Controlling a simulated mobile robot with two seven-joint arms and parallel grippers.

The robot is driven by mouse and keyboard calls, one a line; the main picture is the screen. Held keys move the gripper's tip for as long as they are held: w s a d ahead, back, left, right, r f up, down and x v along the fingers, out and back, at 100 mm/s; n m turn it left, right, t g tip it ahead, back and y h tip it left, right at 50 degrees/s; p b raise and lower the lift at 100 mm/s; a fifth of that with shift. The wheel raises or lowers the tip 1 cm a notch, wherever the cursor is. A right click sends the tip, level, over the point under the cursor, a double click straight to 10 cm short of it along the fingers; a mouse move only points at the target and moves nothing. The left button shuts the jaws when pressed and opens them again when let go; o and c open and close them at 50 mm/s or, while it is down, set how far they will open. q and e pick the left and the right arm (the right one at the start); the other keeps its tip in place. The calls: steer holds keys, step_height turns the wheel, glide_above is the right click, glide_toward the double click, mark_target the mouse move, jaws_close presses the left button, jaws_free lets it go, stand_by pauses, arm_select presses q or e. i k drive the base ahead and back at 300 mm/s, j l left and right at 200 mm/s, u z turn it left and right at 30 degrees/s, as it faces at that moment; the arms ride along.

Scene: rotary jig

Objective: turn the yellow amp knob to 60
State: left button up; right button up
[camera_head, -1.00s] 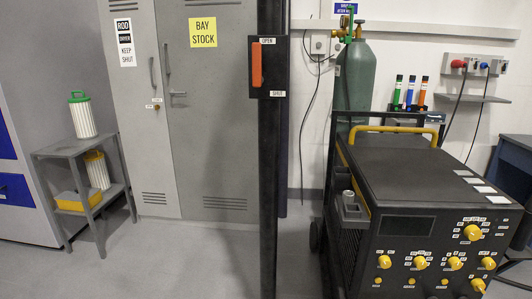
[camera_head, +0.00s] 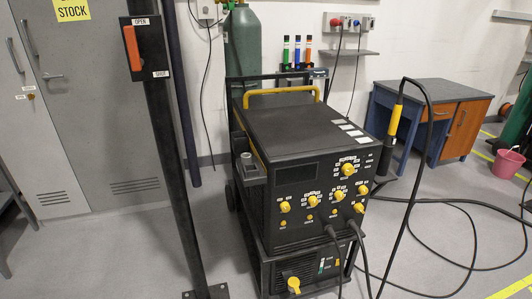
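The black welding machine (camera_head: 300,135) stands on a cart in the middle of the view. Its front panel carries several yellow knobs. The largest yellow knob (camera_head: 348,169), at the upper right of the panel, has a ring of small white labels around it. Smaller yellow knobs sit in a row below, one of them at the left (camera_head: 285,207). The labels are too small to read, so I cannot tell for certain which knob is the amp knob or its setting. Neither of my grippers is in view.
A dark post with an orange-handled switch (camera_head: 132,48) stands left of the machine. A green gas cylinder (camera_head: 245,45) is behind it. Cables (camera_head: 410,205) loop over the floor at right, near a desk (camera_head: 430,105) and a pink bucket (camera_head: 507,163). Floor in front is partly clear.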

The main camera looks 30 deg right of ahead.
mark_target(347, 168)
steer(key=z, duration=1.5)
